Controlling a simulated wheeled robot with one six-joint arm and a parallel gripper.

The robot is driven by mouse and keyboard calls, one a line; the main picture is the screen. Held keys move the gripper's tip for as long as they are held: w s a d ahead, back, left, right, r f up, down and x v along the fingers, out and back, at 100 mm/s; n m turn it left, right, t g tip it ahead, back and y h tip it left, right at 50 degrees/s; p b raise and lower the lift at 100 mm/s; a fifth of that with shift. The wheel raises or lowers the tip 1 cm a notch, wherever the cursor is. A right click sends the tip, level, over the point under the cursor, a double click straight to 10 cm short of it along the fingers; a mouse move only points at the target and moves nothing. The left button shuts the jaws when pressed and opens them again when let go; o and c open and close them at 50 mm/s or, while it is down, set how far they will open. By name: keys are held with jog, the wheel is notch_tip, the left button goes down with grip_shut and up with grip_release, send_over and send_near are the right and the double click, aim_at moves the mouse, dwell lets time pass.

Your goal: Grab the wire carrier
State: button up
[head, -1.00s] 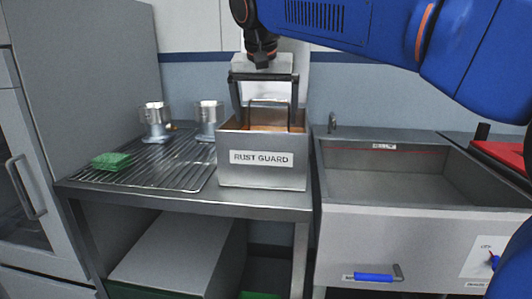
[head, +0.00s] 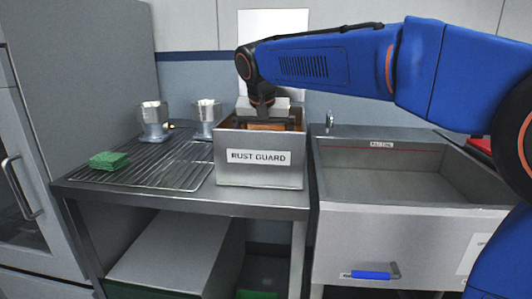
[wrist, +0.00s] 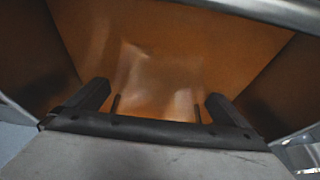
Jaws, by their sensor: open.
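The steel tank labelled RUST GUARD (head: 258,173) stands on the bench in the head view. My gripper (head: 264,122) is lowered into its open top, and the tank's front wall hides the fingertips. In the wrist view my gripper (wrist: 155,102) is open, its two dark fingers wide apart over the orange-brown inside of the tank. Two thin dark uprights, which look like the wire carrier's handle (wrist: 197,114), stand between the fingers, apart from both. The rest of the carrier is hidden or lost in the liquid.
The tank walls stand close around my gripper.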

jog(key=shift+x, duration=1.2)
jog(key=shift+c, duration=0.3)
jog(key=c, duration=0.8)
jog(key=shift+r, duration=0.15)
jog(key=shift+c, duration=0.2)
